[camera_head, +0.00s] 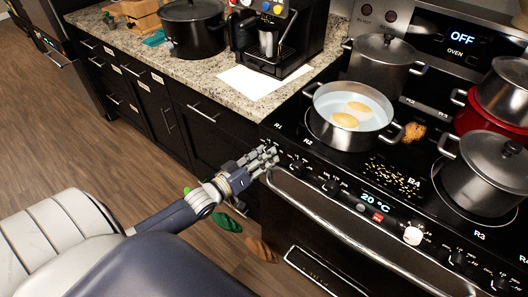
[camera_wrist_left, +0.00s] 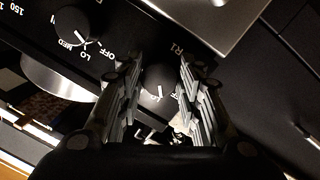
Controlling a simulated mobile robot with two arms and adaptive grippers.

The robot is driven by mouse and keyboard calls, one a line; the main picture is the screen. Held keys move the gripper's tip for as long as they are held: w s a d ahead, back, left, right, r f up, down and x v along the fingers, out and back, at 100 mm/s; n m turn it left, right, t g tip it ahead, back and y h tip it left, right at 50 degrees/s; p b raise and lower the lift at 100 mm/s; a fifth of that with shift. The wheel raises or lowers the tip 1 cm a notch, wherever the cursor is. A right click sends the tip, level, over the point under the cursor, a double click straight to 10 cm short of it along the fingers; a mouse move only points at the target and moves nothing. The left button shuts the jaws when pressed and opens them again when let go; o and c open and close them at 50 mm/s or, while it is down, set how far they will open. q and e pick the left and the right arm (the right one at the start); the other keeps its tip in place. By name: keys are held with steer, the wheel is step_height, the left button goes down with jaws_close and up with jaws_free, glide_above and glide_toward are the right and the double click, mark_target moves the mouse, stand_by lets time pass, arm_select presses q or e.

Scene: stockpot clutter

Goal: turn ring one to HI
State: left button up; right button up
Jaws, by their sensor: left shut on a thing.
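The dark knob marked R1 (camera_wrist_left: 160,76) is on the stove's front panel, between my left gripper's fingers in the left wrist view. Its white pointer line points toward the bottom of that view; the lettering around it is mostly hidden by the fingers. My left gripper (camera_wrist_left: 161,92) is shut on this knob, one finger on each side. In the head view my left gripper (camera_head: 268,158) reaches the left end of the stove front and hides the knob. My right gripper is not in view.
A neighbouring knob (camera_wrist_left: 72,22) has OFF, LO and MED marks beside it. On the hob stand a pan (camera_head: 346,140) with two yellow-orange pieces, a grey lidded pot (camera_head: 381,68) and another lidded pot (camera_head: 482,178). The oven handle (camera_head: 350,235) runs below the panel.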

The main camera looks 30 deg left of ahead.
arm_select(q)
steer(key=m+y+p, duration=0.1)
steer(key=m, duration=0.5)
steer(key=m+y+p, duration=0.1)
steer(key=m, duration=0.5)
steer(key=m+y+p, duration=0.1)
steer(key=m, duration=0.6)
steer(key=shift+r, duration=0.15)
steer(key=shift+m, duration=0.3)
stand_by(0.4)
steer(key=o, duration=1.1)
steer(key=shift+c, duration=0.2)
steer(key=shift+s, duration=0.1)
steer(key=s+r, duration=0.1)
steer(key=s, duration=1)
steer(key=shift+s, duration=0.4)
